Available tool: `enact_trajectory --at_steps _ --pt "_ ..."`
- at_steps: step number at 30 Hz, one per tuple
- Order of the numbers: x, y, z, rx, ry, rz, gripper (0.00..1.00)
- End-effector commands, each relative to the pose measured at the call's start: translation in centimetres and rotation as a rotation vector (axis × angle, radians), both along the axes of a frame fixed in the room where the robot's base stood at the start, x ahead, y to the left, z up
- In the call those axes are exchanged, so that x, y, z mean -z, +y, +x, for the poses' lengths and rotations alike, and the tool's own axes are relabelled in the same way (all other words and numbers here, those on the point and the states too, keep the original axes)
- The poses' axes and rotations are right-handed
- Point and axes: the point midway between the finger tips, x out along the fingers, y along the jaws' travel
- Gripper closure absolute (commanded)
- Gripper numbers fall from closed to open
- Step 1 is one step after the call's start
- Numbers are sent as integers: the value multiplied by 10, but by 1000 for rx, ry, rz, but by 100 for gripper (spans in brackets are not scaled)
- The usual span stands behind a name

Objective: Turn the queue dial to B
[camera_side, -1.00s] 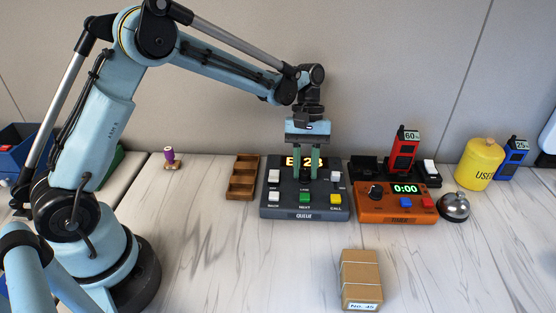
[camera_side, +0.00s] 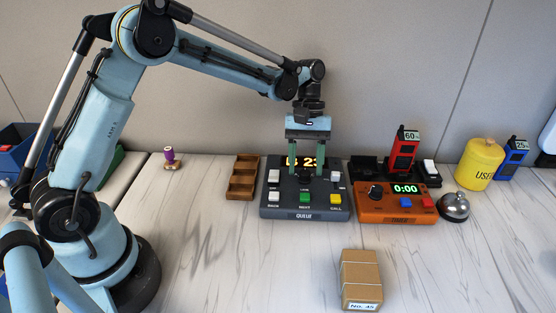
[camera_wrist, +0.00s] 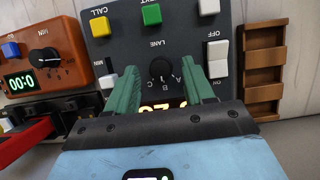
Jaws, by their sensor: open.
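The dark grey queue console (camera_side: 304,215) stands on the table below my gripper (camera_side: 306,172). It also shows upside down in the wrist view (camera_wrist: 130,52). Its black dial (camera_wrist: 162,69), under the word LANE, has letters A, B and C around it. I cannot read the dial's pointer surely. My gripper (camera_wrist: 162,72) is open, with green fingers on both sides of the dial and nothing visibly held. In the side view the fingers partly hide the lit display, which seems to read B 23; the dial is hard to make out there.
White, green and yellow buttons and white switches lie around the dial. A wooden tray (camera_side: 232,190) is left of the console. An orange timer (camera_side: 390,212) and a bell (camera_side: 454,207) are right. A box (camera_side: 361,275) lies in front.

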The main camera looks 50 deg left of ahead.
Motion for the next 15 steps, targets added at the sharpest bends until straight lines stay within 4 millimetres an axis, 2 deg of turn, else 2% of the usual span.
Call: enact_trajectory --at_steps 9,15 --pt "-43 13 12 -1 1 1 47" --pt "-59 17 17 0 1 0 47"
